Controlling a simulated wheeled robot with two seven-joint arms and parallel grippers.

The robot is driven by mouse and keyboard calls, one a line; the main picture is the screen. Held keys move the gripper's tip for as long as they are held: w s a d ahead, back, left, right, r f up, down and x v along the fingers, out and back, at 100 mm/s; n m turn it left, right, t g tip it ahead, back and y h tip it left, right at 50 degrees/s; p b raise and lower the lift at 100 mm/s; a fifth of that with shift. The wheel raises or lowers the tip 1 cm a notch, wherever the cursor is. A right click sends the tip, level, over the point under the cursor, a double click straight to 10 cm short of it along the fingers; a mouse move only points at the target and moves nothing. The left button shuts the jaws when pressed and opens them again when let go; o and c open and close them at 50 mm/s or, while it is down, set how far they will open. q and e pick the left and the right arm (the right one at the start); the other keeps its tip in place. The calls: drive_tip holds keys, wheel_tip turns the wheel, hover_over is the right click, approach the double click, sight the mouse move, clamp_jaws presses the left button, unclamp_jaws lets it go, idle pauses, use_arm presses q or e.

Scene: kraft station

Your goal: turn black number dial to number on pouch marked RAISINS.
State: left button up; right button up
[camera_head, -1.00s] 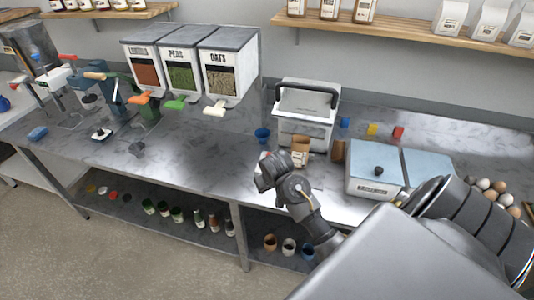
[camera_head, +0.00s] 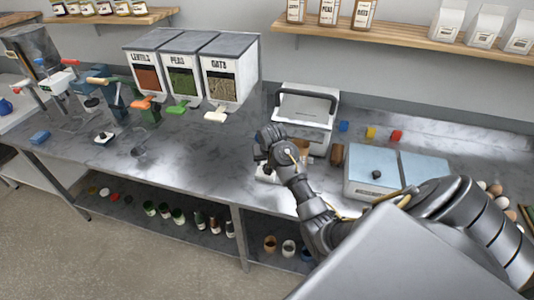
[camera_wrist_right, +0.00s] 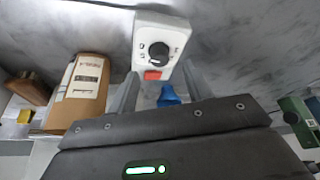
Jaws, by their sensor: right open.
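The black number dial (camera_wrist_right: 158,52) is on a small white box (camera_wrist_right: 172,24) with a red button (camera_wrist_right: 152,75) below it, in the right wrist view. The numbers around the dial are too small to read. My right gripper (camera_wrist_right: 160,69) is open, its fingers either side of the box's lower part, apart from the dial. A brown kraft pouch (camera_wrist_right: 88,85) with a pale label stands left of the fingers; its print is not readable. In the head view my right gripper (camera_head: 268,150) partly hides the pouch (camera_head: 303,146). My left gripper is not in view.
A blue cup (camera_wrist_right: 168,94) shows between the fingers. A white machine with a dark handle (camera_head: 305,112) stands behind my gripper.

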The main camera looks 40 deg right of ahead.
drive_tip(key=shift+p+x, duration=0.35)
drive_tip(key=shift+x, duration=1.9)
drive_tip(key=c, duration=1)
